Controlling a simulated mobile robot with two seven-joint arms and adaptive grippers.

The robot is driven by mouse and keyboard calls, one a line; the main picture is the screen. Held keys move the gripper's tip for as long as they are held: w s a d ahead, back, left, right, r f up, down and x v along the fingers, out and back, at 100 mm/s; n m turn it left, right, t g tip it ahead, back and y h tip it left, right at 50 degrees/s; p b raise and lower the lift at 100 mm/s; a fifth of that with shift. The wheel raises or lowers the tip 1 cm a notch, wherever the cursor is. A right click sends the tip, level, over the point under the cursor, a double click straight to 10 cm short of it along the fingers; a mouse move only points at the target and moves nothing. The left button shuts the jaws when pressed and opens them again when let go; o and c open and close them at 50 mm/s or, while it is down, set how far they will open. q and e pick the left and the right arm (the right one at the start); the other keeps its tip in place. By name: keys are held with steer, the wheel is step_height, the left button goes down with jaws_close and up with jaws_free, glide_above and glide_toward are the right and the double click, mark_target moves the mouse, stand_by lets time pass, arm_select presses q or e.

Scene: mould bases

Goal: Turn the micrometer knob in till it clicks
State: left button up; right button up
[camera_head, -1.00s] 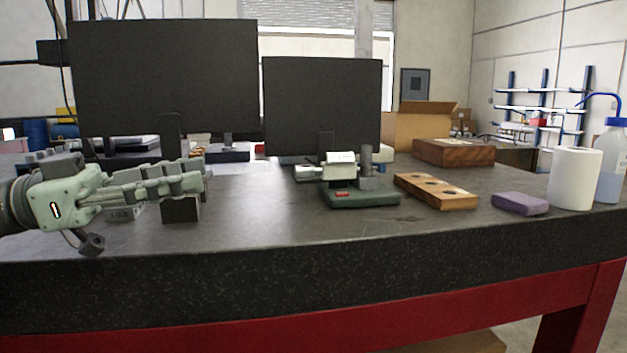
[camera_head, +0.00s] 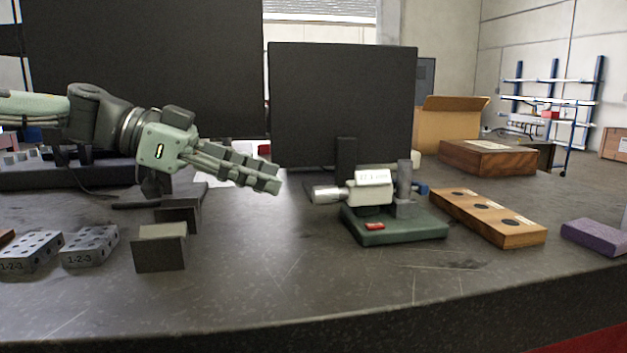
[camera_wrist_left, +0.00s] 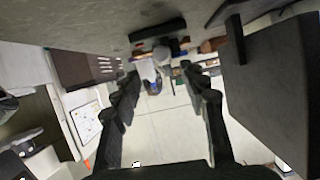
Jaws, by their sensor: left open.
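The micrometer (camera_head: 368,190) lies horizontally in a stand with a green base (camera_head: 395,233) on the dark bench. Its silver knob (camera_head: 326,195) points left, and a white label sits on top of its body. My left gripper (camera_head: 273,182) is left of the knob and slightly higher in the picture, its fingers pointing right and a little down towards it. A gap shows between fingertips and knob. In the left wrist view, the gripper (camera_wrist_left: 168,85) is open, with nothing between its fingers. Small, blurred things lie beyond the fingertips there. My right gripper is not in view.
A wooden block with dark holes (camera_head: 487,217) stands right of the stand, and a purple block (camera_head: 595,237) beyond it. Two monitors (camera_head: 342,105) stand behind. Metal 1-2-3 blocks (camera_head: 90,246) and a dark block (camera_head: 160,247) lie at left. The bench front is clear.

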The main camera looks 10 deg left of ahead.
mark_target(313, 191)
arm_select(q)
steer(key=shift+w+d+f, duration=0.15)
steer(key=shift+w, duration=0.25)
steer(key=shift+w+d+f, duration=0.1)
steer(key=shift+d+f, duration=0.1)
steer(key=shift+d, duration=0.15)
steer(key=x, duration=0.6)
steer(key=shift+d, duration=0.3)
jaws_close()
